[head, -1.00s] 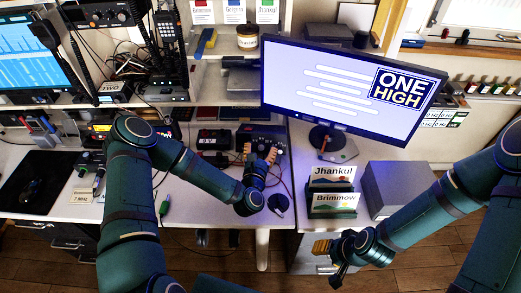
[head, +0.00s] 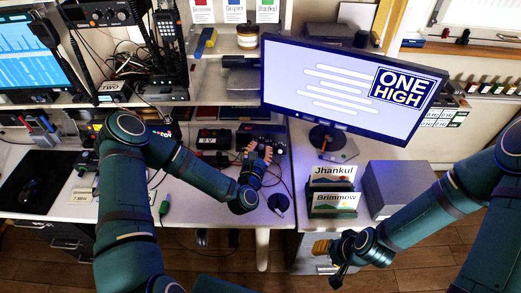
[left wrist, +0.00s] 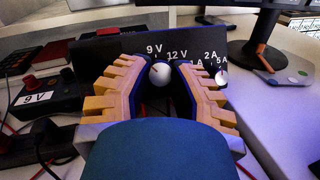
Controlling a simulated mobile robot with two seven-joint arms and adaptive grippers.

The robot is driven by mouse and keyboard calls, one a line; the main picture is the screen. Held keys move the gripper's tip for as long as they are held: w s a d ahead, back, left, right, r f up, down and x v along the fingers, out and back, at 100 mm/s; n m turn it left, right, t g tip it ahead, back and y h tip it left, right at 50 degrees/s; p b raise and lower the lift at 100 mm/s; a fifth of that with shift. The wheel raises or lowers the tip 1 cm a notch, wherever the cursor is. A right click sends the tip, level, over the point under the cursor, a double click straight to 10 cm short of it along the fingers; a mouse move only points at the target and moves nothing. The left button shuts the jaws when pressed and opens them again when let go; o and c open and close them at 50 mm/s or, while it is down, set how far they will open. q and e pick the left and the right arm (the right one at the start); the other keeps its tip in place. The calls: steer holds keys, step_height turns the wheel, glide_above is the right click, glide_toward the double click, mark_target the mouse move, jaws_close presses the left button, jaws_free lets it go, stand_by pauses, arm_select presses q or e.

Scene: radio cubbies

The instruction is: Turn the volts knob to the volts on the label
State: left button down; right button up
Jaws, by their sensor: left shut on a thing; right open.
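The volts knob (left wrist: 160,74) is a pale round knob on a dark power supply panel (left wrist: 100,48). "9 V" is printed just above it and "12 V" to its upper right. My left gripper (left wrist: 160,80) has its tan, ridged fingers on both sides of the knob and is shut on it. The knob's pointer is too small to read surely. A white label reading "9 V" (left wrist: 34,98) is on a dark box at the left. In the head view my left gripper (head: 258,155) is at the supply's front. My right gripper (head: 333,258) is open and empty, low on the right.
A second pale knob (left wrist: 221,77) sits right of the volts knob, under amp markings. A monitor (head: 345,90) stands behind on the right. A card holder (head: 332,203) and a grey box (head: 398,188) are right of the supply. Red and dark cables lie around the supply.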

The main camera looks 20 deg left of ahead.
arm_select(q)
steer(key=m+h, duration=0.1)
steer(key=m, duration=0.1)
steer(key=m+g+h, duration=0.1)
steer(key=m, duration=0.2)
steer(key=shift+a+r+m+h, duration=0.1)
steer(key=shift+a+m+h, duration=0.05)
steer(key=shift+m+h, duration=0.15)
steer(key=shift+w+m+g+h, duration=0.1)
steer(key=shift+m+g+h, duration=0.35)
steer(key=shift+m, duration=0.65)
steer(key=shift+m+g+h, duration=0.35)
steer(key=shift+m+h, duration=0.1)
steer(key=shift+m, duration=0.65)
steer(key=c, duration=0.7)
jaws_free()
steer(key=shift+c, duration=0.2)
steer(key=v, duration=1.2)
